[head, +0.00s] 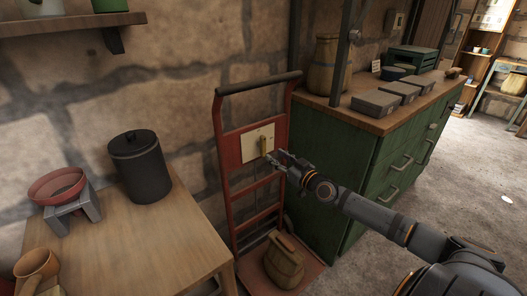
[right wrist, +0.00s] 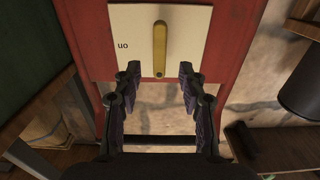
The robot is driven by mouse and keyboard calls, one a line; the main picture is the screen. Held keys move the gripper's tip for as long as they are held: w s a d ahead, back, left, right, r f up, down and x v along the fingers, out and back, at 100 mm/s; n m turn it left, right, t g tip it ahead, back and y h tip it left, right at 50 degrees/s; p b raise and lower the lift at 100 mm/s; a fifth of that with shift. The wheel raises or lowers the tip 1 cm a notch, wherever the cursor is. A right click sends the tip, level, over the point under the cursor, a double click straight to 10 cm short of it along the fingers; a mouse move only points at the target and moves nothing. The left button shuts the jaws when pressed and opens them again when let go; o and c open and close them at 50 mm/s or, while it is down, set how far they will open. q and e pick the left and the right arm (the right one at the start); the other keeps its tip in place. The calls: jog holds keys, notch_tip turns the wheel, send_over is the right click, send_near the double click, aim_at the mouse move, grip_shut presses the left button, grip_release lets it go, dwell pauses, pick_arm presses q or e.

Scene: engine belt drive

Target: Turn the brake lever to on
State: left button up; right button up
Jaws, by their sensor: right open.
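The brake lever (head: 263,146) is a yellow bar on a cream plate (head: 249,141) fixed to a red hand truck (head: 225,145). In the right wrist view the lever (right wrist: 160,42) stands upright in the picture, and an upside-down "on" label (right wrist: 123,46) lies to its left on the plate. My right gripper (head: 274,158) is at the plate, close to the lever. In the right wrist view its open fingers (right wrist: 160,72) lie on either side of the lever's near end; contact cannot be told. My left gripper is not in view.
A green cabinet (head: 340,170) stands right of the hand truck, with grey boxes (head: 375,103) on top. A wooden table (head: 140,230) at left holds a black canister (head: 141,168) and a red bowl (head: 57,187). A brown bag (head: 284,262) sits on the truck's base.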

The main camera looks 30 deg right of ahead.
aim_at(265, 149)
jog(key=w+p, duration=0.1)
jog(key=w, duration=0.5)
jog(key=shift+w+a+p, duration=0.2)
jog(key=shift+w+p, duration=0.2)
jog(key=shift+w+a, duration=0.1)
jog(key=shift+w, duration=0.5)
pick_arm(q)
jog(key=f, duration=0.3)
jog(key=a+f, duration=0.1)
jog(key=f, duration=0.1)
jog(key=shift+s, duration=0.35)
pick_arm(e)
jog(key=shift+f, duration=0.1)
grip_shut()
